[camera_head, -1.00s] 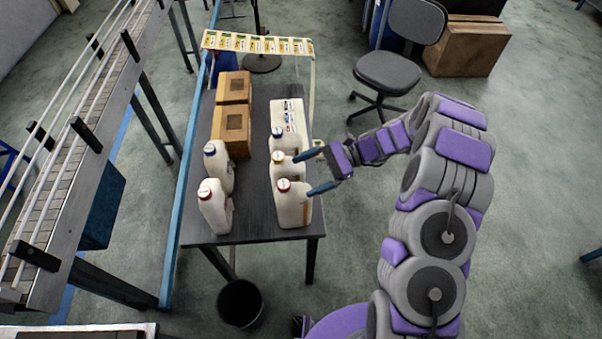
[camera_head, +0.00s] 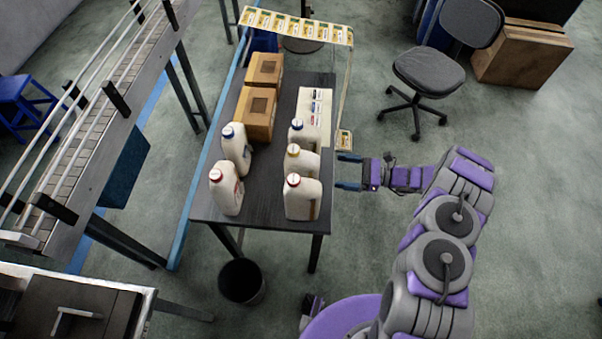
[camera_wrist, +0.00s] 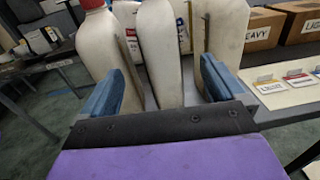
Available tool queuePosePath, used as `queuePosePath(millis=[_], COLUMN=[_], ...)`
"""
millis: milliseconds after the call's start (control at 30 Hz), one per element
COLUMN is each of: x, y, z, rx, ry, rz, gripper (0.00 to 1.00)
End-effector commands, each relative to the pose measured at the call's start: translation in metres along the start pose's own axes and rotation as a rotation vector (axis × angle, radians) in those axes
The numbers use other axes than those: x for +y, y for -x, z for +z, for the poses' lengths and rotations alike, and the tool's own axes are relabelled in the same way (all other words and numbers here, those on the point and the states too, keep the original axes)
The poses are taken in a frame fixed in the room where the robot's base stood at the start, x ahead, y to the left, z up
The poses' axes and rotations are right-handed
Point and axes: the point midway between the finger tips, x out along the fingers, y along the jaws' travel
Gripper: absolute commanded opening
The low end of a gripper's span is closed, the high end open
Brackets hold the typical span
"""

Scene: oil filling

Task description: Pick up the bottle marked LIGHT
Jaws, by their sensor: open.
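Three white bottles stand in a row on the dark table's right side: blue-capped (camera_head: 303,136), yellow-capped (camera_head: 301,164) and red-capped (camera_head: 303,201). No LIGHT marking is legible on them. My gripper (camera_head: 347,171) is open and empty, just right of the row and apart from it, roughly level with the yellow-capped bottle. In the wrist view, my spread fingers (camera_wrist: 158,84) frame a middle bottle (camera_wrist: 160,52) whose cap is cut off. The red-capped bottle (camera_wrist: 100,42) is left of it and another white bottle (camera_wrist: 226,32) is right.
Two more white bottles, blue-capped (camera_head: 236,149) and red-capped (camera_head: 226,190), stand at the table's left. Cardboard boxes (camera_head: 257,112) and a sheet with colored labels (camera_head: 314,108) lie behind. In the wrist view, boxes read HEAVY (camera_wrist: 252,30) and apparently LIGHT (camera_wrist: 304,25).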

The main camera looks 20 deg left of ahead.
Motion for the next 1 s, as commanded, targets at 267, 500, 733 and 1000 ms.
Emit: queuePosePath(millis=[267,500,733,1000], x=[0.002,0.0,0.001,-0.001], y=[-0.05,-0.079,-0.099,-0.127], z=[0.001,0.0,0.007,0.013], rx=[-0.007,-0.002,-0.004,-0.005], ry=[-0.001,-0.002,-0.002,0.0], rz=[0.002,-0.001,0.002,-0.001], gripper=[0.96,0.96,0.96,0.96])
